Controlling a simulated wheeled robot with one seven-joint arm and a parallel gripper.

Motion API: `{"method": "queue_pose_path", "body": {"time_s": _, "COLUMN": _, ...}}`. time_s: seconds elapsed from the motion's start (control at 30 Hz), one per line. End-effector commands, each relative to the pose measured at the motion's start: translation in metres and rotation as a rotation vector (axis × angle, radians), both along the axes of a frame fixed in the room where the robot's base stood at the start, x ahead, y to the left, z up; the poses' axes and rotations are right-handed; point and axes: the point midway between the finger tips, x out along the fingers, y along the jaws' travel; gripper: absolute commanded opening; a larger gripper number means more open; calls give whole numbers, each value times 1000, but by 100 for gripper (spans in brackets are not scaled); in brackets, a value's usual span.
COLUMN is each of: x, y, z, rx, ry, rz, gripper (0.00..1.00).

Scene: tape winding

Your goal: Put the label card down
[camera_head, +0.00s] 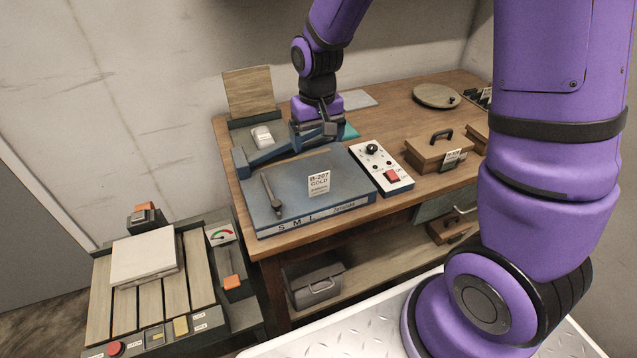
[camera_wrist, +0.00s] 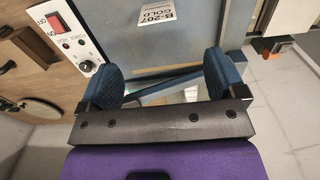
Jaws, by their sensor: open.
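The label card (camera_head: 319,183), white with "B-207 GOLD" printed on it, lies flat on top of the blue machine (camera_head: 290,200) with the S M L marking. The card also shows in the wrist view (camera_wrist: 169,13), near the top edge and partly cut off. My gripper (camera_head: 318,132) is over the back edge of the blue machine, behind the card and apart from it. In the wrist view the blue-padded fingers of my gripper (camera_wrist: 165,80) are spread wide with nothing held between them.
A white control box (camera_head: 381,167) with a black knob and red switch stands right of the machine. A wooden lidded box (camera_head: 432,153) stands farther right, and a round wooden disc (camera_head: 437,95) lies behind. A slatted bench (camera_head: 177,292) with a pale block stands lower left.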

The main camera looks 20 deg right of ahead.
Motion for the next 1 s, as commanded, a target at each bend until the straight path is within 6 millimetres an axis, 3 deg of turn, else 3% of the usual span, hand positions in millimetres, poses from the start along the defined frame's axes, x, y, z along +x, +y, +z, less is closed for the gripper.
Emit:
{"method": "queue_pose_path", "body": {"time_s": 0.3, "x": -1, "y": -1, "z": -44, "rx": -1, "ry": 5, "rz": 1, "gripper": 89}}
{"method": "queue_pose_path", "body": {"time_s": 0.57, "x": -1, "y": -2, "z": -61, "rx": -1, "ry": 3, "rz": 0, "gripper": 89}}
{"method": "queue_pose_path", "body": {"time_s": 0.8, "x": -2, "y": -4, "z": -92, "rx": -1, "ry": 4, "rz": 0, "gripper": 89}}
{"method": "queue_pose_path", "body": {"time_s": 1.0, "x": -2, "y": -4, "z": -104, "rx": -1, "ry": 2, "rz": 0, "gripper": 89}}
